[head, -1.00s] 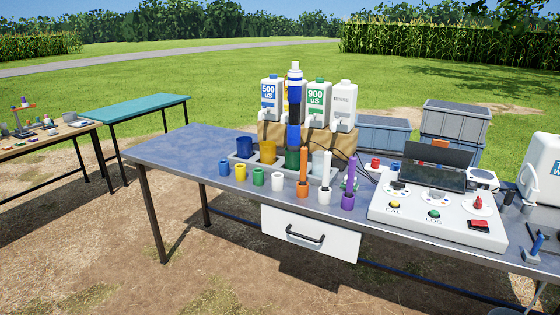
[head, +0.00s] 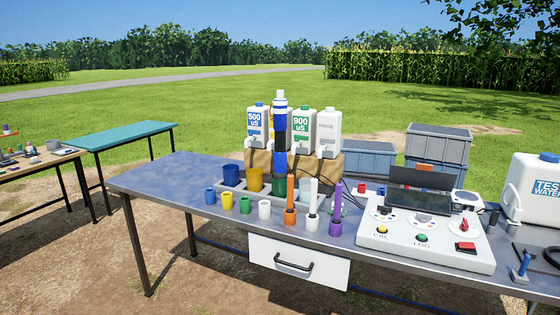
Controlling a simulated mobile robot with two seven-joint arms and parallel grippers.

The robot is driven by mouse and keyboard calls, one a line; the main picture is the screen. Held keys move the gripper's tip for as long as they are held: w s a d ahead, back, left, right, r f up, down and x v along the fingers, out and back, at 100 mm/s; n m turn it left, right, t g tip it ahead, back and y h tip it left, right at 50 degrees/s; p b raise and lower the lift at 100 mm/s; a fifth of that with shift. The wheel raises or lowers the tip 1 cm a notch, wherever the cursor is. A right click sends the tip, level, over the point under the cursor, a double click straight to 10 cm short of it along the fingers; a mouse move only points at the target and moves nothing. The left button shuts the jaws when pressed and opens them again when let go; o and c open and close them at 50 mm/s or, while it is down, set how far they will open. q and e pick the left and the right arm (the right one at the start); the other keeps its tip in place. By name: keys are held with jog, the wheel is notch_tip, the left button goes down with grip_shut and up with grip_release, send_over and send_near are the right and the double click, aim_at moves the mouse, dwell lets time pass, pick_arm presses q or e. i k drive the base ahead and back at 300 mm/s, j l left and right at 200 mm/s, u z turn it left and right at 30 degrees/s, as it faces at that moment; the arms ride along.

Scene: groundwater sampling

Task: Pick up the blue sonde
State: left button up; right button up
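A tall upright sonde (head: 280,160) with a blue lower end, a dark middle and a blue-and-white top stands near the middle of the metal table, in front of the white jugs. Its lower end is at the green beaker (head: 279,186); I cannot tell whether it is inside it or behind it. A small blue holder (head: 210,196) at the left of the front row looks empty. Neither of my grippers is in view.
Orange (head: 290,195), white (head: 313,205) and purple (head: 336,210) rods stand in front holders. A control console (head: 425,236) and a white water container (head: 530,190) are to the right. The metal table's left end (head: 160,180) is clear.

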aim_at(280, 106)
jog(key=z, duration=2.15)
jog(key=u, duration=2)
jog(key=z, duration=0.3)
jog(key=i+j+z, duration=0.3)
jog(key=z, duration=0.15)
jog(key=i+j+z, duration=0.2)
jog(key=j+z, duration=0.2)
